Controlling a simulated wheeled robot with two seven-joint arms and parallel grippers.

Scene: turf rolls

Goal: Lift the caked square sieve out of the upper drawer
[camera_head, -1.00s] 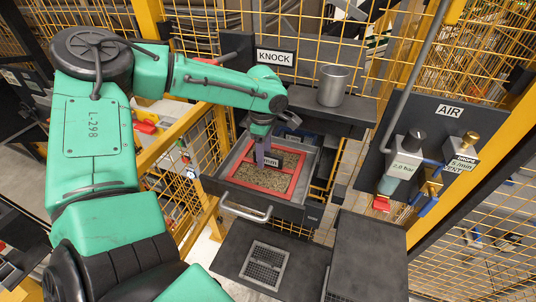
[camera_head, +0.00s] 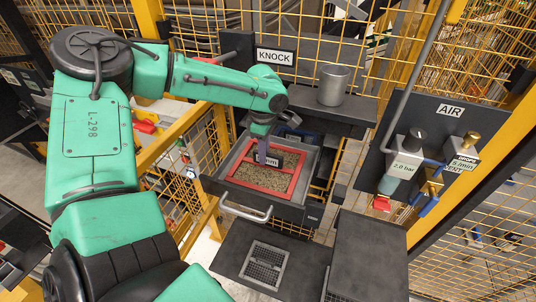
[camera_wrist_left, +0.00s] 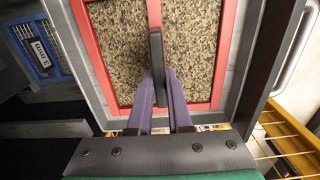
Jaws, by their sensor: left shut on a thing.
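The square sieve (camera_head: 262,182) has a red frame with a crossbar and is caked with speckled tan and dark grain. It is within the walls of the open upper drawer (camera_head: 290,212); whether it touches the drawer floor is hard to tell. My left gripper (camera_head: 264,157) comes down from above, its purple fingers shut on the sieve's dark labelled tab near the middle. In the left wrist view the fingers (camera_wrist_left: 160,88) close around that upright tab (camera_wrist_left: 156,50), with the caked mesh (camera_wrist_left: 122,50) on both sides. My right gripper is not in view.
A metal cup (camera_head: 333,86) stands on the dark shelf behind the drawer, near the KNOCK sign (camera_head: 275,57). The AIR panel (camera_head: 440,140) is at the right. Dark surfaces with a square grate (camera_head: 264,265) lie below the drawer. Yellow mesh fencing surrounds the station.

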